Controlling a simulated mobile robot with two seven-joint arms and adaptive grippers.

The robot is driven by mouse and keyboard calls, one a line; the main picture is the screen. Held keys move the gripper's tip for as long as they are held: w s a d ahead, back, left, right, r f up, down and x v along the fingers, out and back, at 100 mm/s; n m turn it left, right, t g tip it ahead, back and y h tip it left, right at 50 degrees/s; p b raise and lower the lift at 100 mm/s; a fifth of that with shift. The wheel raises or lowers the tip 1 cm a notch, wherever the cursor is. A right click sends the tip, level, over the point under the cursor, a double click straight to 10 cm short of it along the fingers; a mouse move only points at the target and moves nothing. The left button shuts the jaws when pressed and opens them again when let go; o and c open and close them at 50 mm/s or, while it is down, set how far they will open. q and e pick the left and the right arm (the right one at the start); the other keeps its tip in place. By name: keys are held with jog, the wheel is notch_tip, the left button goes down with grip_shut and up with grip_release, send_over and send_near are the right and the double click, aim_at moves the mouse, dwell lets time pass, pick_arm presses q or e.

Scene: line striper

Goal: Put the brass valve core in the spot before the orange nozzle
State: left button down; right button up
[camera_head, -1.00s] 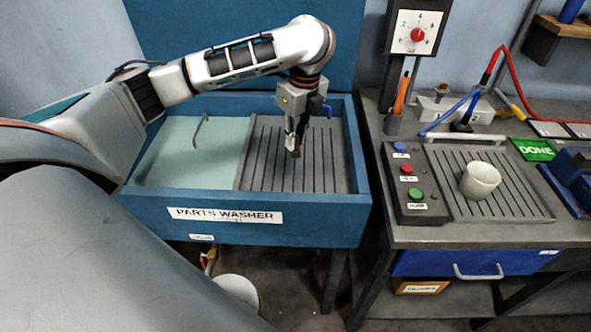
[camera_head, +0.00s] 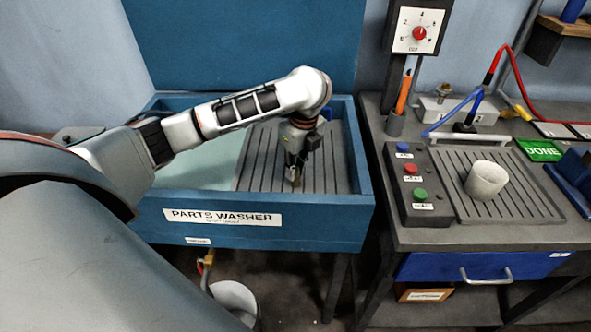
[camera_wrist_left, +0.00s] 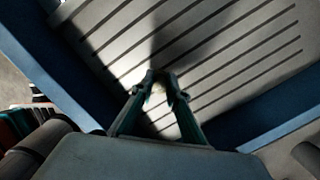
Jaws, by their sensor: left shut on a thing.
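My left gripper (camera_head: 295,178) is over the slatted grey tray (camera_head: 335,177) in the right part of the blue parts washer (camera_head: 330,236). It points down and is shut on a small brass-coloured piece (camera_head: 296,183), likely the valve core. In the left wrist view the fingertips (camera_wrist_left: 160,90) close around a small pale piece (camera_wrist_left: 156,96) above the slats. Whether the piece touches the slats is unclear. I cannot make out an orange nozzle in the washer; my left arm covers part of it. My right gripper is not in view.
The washer's raised walls (camera_head: 366,170) surround the tray. On the right bench stand a button box (camera_head: 412,185), a ribbed mat with a white cup (camera_head: 486,180), a green DONE sign (camera_head: 538,150) and a holder with an orange tool (camera_head: 403,92). Most slats are clear.

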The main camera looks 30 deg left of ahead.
aim_at(299, 182)
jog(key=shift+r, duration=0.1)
pick_arm(q)
jog(key=c, duration=2)
grip_release()
jog(key=shift+f, duration=0.15)
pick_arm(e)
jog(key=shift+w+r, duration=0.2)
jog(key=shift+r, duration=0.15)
pick_arm(q)
jog(key=shift+r, duration=0.3)
jog(key=r+p, duration=0.1)
jog(key=r, duration=0.1)
jog(key=r+p, duration=0.1)
jog(key=r, duration=0.2)
jog(key=d+r+p, duration=0.1)
jog(key=r, duration=0.2)
jog(key=shift+s, duration=0.1)
jog(key=r, duration=0.1)
jog(key=r+p, duration=0.1)
jog(key=r, duration=0.1)
jog(key=shift+s+d+r, duration=0.1)
jog(key=shift+d+r, duration=0.2)
jog(key=shift+d, duration=0.1)
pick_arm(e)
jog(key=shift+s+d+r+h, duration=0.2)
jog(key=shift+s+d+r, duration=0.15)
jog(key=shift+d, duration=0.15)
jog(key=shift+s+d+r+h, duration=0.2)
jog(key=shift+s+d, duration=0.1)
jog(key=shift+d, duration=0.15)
